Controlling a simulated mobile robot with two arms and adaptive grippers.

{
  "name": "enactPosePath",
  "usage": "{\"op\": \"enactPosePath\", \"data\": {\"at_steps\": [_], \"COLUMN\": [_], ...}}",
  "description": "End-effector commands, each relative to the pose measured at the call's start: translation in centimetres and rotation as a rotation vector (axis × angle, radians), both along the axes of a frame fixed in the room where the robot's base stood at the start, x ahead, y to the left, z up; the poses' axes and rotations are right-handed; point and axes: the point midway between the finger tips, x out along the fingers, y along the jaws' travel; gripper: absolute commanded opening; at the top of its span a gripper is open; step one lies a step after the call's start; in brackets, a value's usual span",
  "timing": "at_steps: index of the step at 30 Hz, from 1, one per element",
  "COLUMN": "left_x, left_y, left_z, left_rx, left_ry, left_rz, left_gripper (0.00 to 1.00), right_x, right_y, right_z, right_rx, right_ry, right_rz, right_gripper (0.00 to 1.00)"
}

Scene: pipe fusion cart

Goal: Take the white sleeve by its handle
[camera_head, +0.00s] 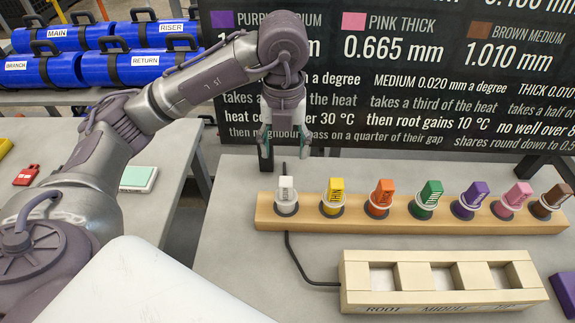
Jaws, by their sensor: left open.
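The white sleeve (286,190) stands at the left end of a long wooden rack (400,228), with its handle up. My left gripper (286,150) is open and empty, pointing down. In the picture it is just above the white sleeve, and its fingers look apart from the handle; the exact depth gap is hard to tell. My right gripper is not in view.
Beside it in the rack stand yellow (334,192), orange (381,192), green, purple, pink and brown sleeves. A pale three-slot block (440,300) lies in front. A dark sign board (400,90) stands behind. A black cable (300,265) runs left of the block.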

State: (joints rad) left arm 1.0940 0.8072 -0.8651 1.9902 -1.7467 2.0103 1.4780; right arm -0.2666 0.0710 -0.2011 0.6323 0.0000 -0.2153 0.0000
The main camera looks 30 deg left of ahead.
Motion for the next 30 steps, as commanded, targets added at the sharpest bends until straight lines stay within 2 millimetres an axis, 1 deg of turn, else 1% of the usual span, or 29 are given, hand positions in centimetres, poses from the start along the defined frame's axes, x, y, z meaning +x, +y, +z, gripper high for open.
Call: {"op": "enactPosePath", "data": {"at_steps": [1,3,5,6,9,15,20,23,27,30], "left_x": [0.0,0.0,-0.1,-0.1,-0.2,-0.1,-0.1,-0.2,-0.3,-0.2], "left_y": [0.0,0.0,0.0,0.0,0.0,0.0,-0.1,-0.1,-0.4,-0.5], "left_z": [-0.1,-0.4,-1.2,-1.9,-3.8,-7.3,-8.5,-9.2,-11.1,-12.7], "left_rx": [0.000,0.000,0.000,0.001,0.001,0.000,0.000,0.000,0.000,-0.001], "left_ry": [0.001,0.002,0.005,0.006,0.008,0.004,0.001,0.004,0.007,0.004], "left_rz": [-0.001,-0.001,-0.001,-0.001,0.000,0.001,0.000,0.000,-0.001,0.000], "left_gripper": [0.62,0.62,0.62,0.62,0.62,0.62,0.62,0.62,0.62,0.62], "right_x": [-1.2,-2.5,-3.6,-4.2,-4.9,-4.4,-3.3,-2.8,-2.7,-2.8], "right_y": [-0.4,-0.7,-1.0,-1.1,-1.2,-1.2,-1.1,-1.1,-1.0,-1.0], "right_z": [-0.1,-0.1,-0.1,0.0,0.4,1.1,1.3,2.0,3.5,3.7], "right_rx": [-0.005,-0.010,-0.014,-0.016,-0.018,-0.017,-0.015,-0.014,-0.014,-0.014], "right_ry": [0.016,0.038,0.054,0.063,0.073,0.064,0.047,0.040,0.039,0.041], "right_rz": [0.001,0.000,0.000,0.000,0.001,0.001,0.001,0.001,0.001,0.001], "right_gripper": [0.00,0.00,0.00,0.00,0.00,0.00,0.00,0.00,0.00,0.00]}}
